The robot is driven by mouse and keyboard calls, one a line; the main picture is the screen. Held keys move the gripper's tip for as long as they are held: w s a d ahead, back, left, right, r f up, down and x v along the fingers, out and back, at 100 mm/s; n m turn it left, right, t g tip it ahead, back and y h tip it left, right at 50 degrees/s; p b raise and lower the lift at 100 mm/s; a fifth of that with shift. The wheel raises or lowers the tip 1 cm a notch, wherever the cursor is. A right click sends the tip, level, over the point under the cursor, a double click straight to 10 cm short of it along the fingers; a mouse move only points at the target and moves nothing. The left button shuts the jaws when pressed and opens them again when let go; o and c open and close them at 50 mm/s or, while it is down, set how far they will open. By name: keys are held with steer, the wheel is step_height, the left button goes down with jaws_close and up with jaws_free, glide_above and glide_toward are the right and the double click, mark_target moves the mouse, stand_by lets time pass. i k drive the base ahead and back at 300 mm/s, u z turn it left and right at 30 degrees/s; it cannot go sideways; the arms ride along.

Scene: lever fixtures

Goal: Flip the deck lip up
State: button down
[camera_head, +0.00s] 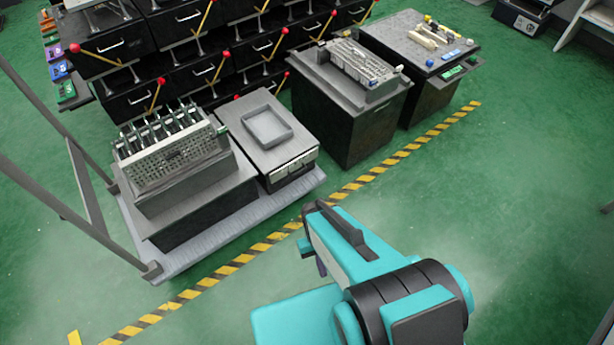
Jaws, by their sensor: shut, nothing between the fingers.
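A low light-grey deck (188,255) lies on the green floor at the left, with its long front edge just behind the striped floor line. I cannot make out a separate lip or hinge on it, nor whether any lip is up or down. My gripper (308,247) is at the far end of my teal arm, in front of the deck's right front corner. It is shut and empty, and mostly hidden by the arm. It looks apart from the deck, but its height is unclear.
A perforated metal fixture (175,160) on a dark block and a box with a grey tray (268,128) stand on the deck. Grey rails (85,190) rise at its left. Dark cabinets (372,115) stand behind the striped line (262,247). The green floor at right is clear.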

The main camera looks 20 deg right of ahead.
mark_target(303, 160)
steer(key=z, duration=0.2)
steer(key=k, duration=1.05)
steer(key=u, duration=1.4)
steer(key=i, duration=1)
